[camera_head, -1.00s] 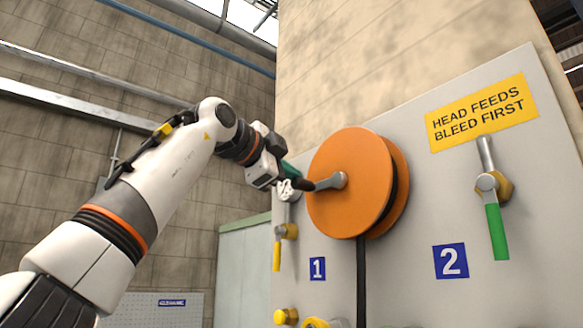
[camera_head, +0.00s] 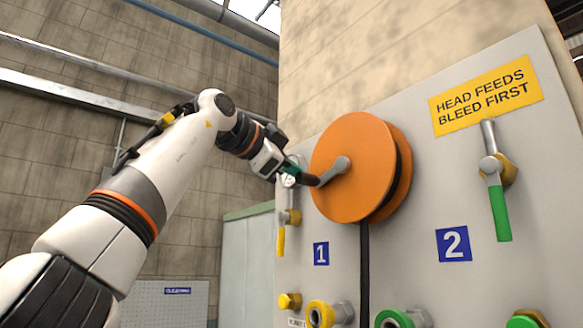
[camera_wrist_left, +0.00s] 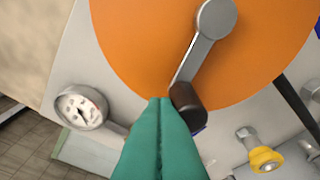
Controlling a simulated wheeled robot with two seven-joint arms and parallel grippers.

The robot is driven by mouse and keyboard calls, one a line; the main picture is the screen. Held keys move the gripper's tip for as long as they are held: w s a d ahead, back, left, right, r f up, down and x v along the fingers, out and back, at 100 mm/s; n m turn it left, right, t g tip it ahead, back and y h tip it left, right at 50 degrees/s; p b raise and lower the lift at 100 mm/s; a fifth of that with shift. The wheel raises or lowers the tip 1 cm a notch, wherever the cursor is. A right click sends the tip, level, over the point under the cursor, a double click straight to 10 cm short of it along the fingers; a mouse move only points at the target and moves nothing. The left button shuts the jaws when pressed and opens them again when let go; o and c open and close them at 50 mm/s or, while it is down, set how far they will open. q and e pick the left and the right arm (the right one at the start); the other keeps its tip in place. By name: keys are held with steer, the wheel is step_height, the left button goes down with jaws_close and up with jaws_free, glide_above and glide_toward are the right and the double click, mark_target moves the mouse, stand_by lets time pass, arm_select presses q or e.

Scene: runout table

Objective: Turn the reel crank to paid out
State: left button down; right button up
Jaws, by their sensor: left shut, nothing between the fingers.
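The orange reel (camera_head: 335,195) is mounted on the grey panel, with a black hose hanging below it. Its grey crank (camera_head: 335,170) points down and left from the hub and ends in a dark knob (camera_head: 312,181). The crank (camera_wrist_left: 202,50) and knob (camera_wrist_left: 187,104) also show in the left wrist view. My left gripper (camera_head: 296,177) is at the reel's left edge, beside the knob. In the wrist view its green fingers (camera_wrist_left: 160,102) are shut together with nothing between them. Their tips are right against or just beside the knob; I cannot tell if they touch. My right gripper is out of view.
A pressure gauge (camera_wrist_left: 80,106) sits close to the left fingers. A yellow-handled valve (camera_head: 282,240) is below them, and a green-handled valve (camera_head: 498,205) is at the right. Yellow and green fittings line the panel's lower edge. Open space lies left of the panel.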

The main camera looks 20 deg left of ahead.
arm_select(q)
steer(key=shift+s+d+f+n+g+h+b, duration=0.1)
steer(key=shift+f+n+g+b, duration=0.1)
steer(key=shift+f+n, duration=0.3)
steer(key=shift+d+f+n+g+h+b, duration=0.1)
steer(key=shift+f+n+g, duration=0.2)
steer(key=shift+n, duration=0.35)
steer(key=shift+s+d+f+n+g+h+b, duration=0.1)
steer(key=shift+f+n, duration=0.4)
steer(key=shift+n, duration=0.05)
stand_by(1.7)
steer(key=shift+s+d+f+n+g+h, duration=0.15)
steer(key=shift+d+f+n+g+h, duration=0.1)
steer(key=shift+f+n, duration=0.4)
steer(key=shift+s+d+f+n+g+h, duration=0.15)
steer(key=shift+d+f+n+h, duration=0.15)
steer(key=shift+n, duration=0.55)
stand_by(2.5)
